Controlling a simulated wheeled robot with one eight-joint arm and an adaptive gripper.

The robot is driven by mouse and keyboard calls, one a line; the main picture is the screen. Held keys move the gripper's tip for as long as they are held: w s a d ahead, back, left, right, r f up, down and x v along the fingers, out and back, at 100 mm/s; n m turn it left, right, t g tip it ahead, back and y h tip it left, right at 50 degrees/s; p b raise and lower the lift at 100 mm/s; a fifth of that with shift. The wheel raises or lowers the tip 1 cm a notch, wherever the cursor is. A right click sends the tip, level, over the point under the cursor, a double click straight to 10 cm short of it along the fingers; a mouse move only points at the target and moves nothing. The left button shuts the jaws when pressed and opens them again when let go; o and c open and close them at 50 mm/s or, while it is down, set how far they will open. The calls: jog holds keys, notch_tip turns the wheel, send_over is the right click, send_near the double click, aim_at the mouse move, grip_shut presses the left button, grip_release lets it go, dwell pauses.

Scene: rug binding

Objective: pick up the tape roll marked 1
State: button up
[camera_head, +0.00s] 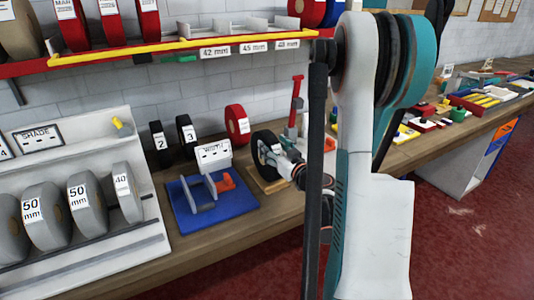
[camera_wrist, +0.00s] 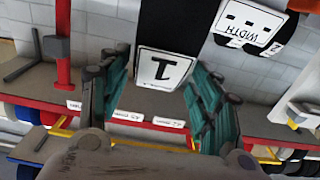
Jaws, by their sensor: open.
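The tape roll marked 1 is a black roll (camera_wrist: 180,25) with a white label in the wrist view. In the head view a black roll (camera_head: 261,152) stands upright on a small wooden board (camera_head: 266,187), its label not visible there. My gripper (camera_wrist: 157,68) is open, with its two teal fingers on either side of the label in the wrist view. In the head view my gripper (camera_head: 285,160) is close at the roll's right side. I cannot tell whether the fingers touch it.
A blue stand (camera_head: 205,215) with a WIDTH sign (camera_head: 214,155) is left of the roll. Black rolls marked 2 (camera_head: 160,143) and 3 (camera_head: 187,136) and a red roll (camera_head: 237,124) stand behind. A red post (camera_head: 296,105) rises behind my gripper. Grey rolls (camera_head: 87,209) fill a rack at left.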

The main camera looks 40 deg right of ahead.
jog(key=shift+d+b+x, duration=0.15)
jog(key=shift+b+x, duration=0.25)
jog(key=shift+x, duration=1.05)
jog(key=shift+d+b+x, duration=0.15)
jog(key=shift+b+x, duration=0.25)
jog(key=shift+x, duration=1.1)
jog(key=shift+s, duration=0.1)
jog(key=shift+c, duration=0.3)
grip_shut()
